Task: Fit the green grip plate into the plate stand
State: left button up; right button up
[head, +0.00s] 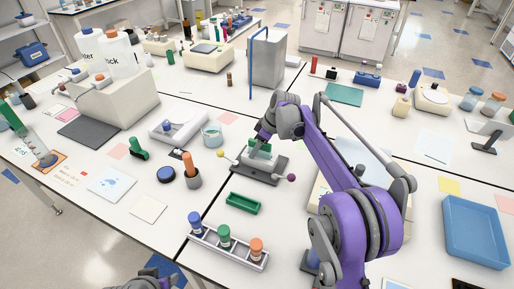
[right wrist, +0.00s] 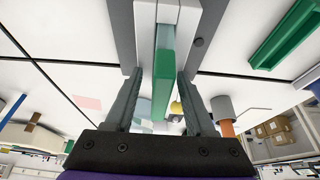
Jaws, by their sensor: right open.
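The green grip plate (right wrist: 164,62) stands on edge in the slot between the white blocks of the plate stand (right wrist: 189,30). In the head view the plate stand (head: 258,178) has a dark grey base and sits on the middle table, below my right gripper (head: 262,146). In the right wrist view my right gripper (right wrist: 160,108) is open, with one finger on each side of the plate and a gap to it. How deep the plate sits in the slot is hidden.
A green tray (head: 243,202) and a rack with coloured-cap tubes (head: 228,247) lie in front of the stand. Small yellow (head: 220,154) and purple (head: 291,177) balls flank it. A glass beaker (head: 212,136) stands behind left; a blue tray (head: 477,230) lies far right.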

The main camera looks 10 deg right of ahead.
jog(key=v, duration=1.1)
jog(key=shift+a, duration=0.1)
jog(key=shift+f, duration=0.15)
